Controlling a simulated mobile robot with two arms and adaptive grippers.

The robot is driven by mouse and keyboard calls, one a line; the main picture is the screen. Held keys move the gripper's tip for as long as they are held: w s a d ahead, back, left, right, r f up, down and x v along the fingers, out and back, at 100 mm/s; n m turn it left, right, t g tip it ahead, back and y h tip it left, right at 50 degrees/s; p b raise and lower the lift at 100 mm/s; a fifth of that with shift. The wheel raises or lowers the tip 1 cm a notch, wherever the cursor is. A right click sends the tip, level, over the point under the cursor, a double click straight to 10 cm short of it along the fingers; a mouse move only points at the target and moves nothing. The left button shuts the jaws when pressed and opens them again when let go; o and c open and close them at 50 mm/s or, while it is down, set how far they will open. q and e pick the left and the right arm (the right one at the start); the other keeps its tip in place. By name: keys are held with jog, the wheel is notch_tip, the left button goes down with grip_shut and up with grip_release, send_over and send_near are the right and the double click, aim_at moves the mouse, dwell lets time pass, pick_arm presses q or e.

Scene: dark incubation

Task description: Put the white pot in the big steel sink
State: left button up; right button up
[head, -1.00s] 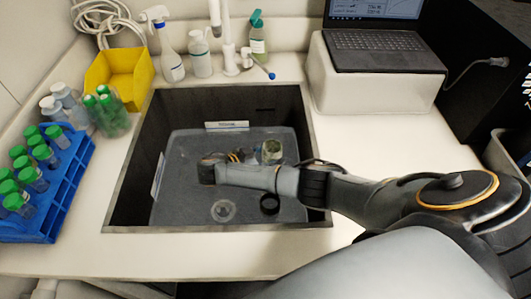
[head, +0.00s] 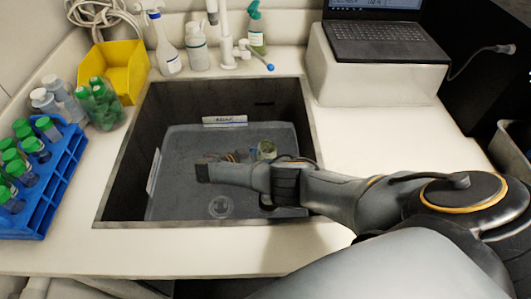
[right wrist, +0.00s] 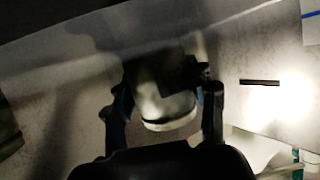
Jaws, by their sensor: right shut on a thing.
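The big steel sink (head: 262,104) is a deep, dark basin set in the white counter, in the middle of the head view. My right gripper (head: 233,157) is down inside it, mostly hidden behind my own wrist. In the right wrist view my right gripper (right wrist: 165,90) is shut on the white pot (right wrist: 168,106), a small pale cylinder between the two fingers. The pot is hidden in the head view. I cannot tell whether it touches the sink floor. My left gripper is not in view.
A blue rack (head: 55,190) of green-capped bottles and a yellow bin (head: 108,72) are on the left. Bottles and a tap (head: 226,45) stand behind the sink. A laptop (head: 385,45) sits on a white box (head: 372,85) at right.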

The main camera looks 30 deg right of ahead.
jog(key=shift+f+b, duration=0.6)
jog(key=shift+f, duration=0.1)
jog(key=o, duration=1.2)
jog(key=shift+r, duration=0.1)
jog(key=shift+r+p, duration=0.2)
jog(key=shift+p, duration=0.1)
jog(key=shift+a+r+p, duration=0.45)
jog(key=shift+r, duration=0.1)
jog(key=shift+b+v, duration=0.6)
jog(key=shift+v, duration=5)
